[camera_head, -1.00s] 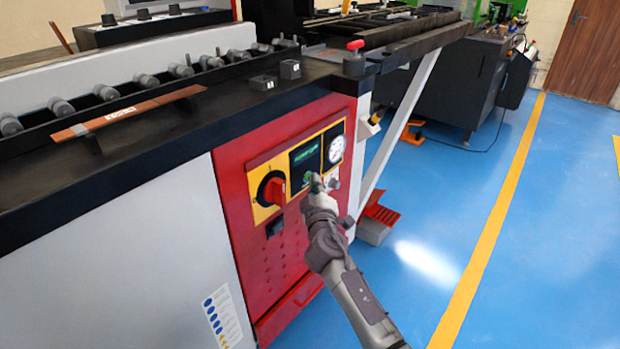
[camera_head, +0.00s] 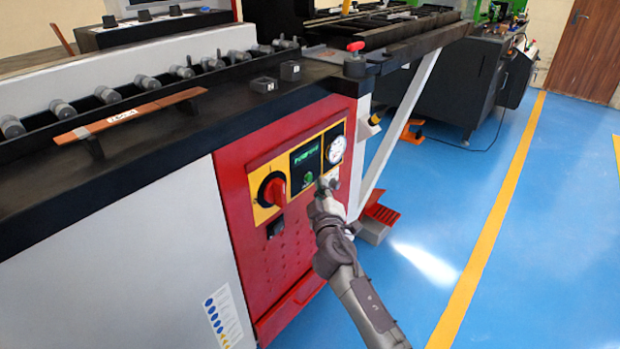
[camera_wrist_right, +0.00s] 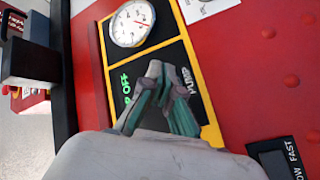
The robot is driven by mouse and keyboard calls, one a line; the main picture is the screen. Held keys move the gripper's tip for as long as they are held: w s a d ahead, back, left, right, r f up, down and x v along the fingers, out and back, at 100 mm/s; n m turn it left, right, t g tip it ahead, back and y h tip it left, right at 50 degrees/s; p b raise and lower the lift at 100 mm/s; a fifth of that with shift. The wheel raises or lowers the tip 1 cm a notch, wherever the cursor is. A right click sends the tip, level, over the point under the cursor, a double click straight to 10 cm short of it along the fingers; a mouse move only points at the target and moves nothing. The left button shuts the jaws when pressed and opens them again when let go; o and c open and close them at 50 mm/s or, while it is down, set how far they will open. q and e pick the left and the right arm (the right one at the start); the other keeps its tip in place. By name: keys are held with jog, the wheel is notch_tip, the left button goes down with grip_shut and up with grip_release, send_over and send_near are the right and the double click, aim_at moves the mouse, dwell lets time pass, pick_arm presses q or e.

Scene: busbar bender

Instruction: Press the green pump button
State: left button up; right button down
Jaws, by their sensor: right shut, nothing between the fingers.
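The green pump button (camera_head: 309,178) is a small round green button on the yellow-framed control panel, below a dark display (camera_head: 306,159) with green lettering. In the right wrist view, part of the display's green text (camera_wrist_right: 126,92) reads "OFF". My right gripper (camera_head: 328,184) is shut and empty. In the head view it is just right of the button, and the button shows uncovered. In the right wrist view, the gripper (camera_wrist_right: 160,76) hides the button, with the "PUMP" label (camera_wrist_right: 192,80) beside the fingers. My left gripper is not in view.
A red rotary switch (camera_head: 273,191) is left of the button, and a round white gauge (camera_head: 336,149) is at its upper right. The dark worktop edge overhangs the red panel. Blue floor (camera_head: 440,220) is open on the right.

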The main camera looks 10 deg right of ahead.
jog(key=s+d, duration=0.1)
jog(key=s, duration=0.1)
jog(key=s+d+p, duration=0.1)
jog(key=d, duration=0.1)
jog(key=shift+s, duration=0.35)
dwell(0.3)
